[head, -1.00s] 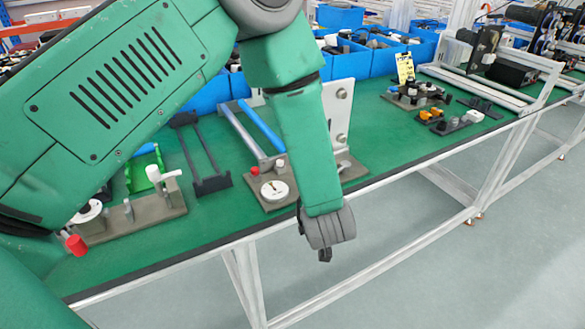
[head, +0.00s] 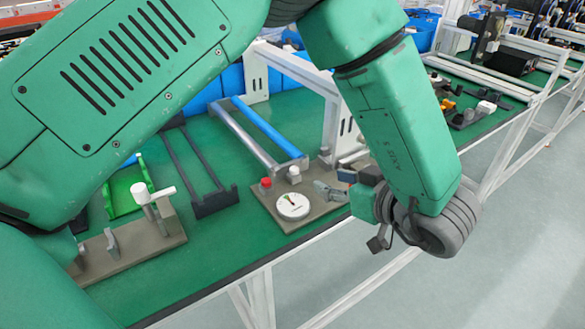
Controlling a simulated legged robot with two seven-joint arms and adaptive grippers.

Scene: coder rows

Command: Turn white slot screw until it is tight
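A small white knob (head: 294,174), which looks like the white slot screw, stands on a grey-brown base plate (head: 270,208) on the green bench. Its slot is too small to make out. A red knob (head: 265,185) stands left of it, and a white round dial (head: 293,205) with a pointer lies in front. My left gripper (head: 327,180) is just right of the white knob, at the plate's right part, apart from the knob. Its grey fingers point left and look spread, with nothing between them. Its wrist hides the plate's right end. My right gripper is not in view.
A second plate (head: 130,245) with a white-topped post (head: 141,192) stands at the left. A dark frame (head: 215,204) and a blue bar (head: 268,127) lie behind. A white upright bracket (head: 330,125) stands close behind the gripper. Blue bins line the back.

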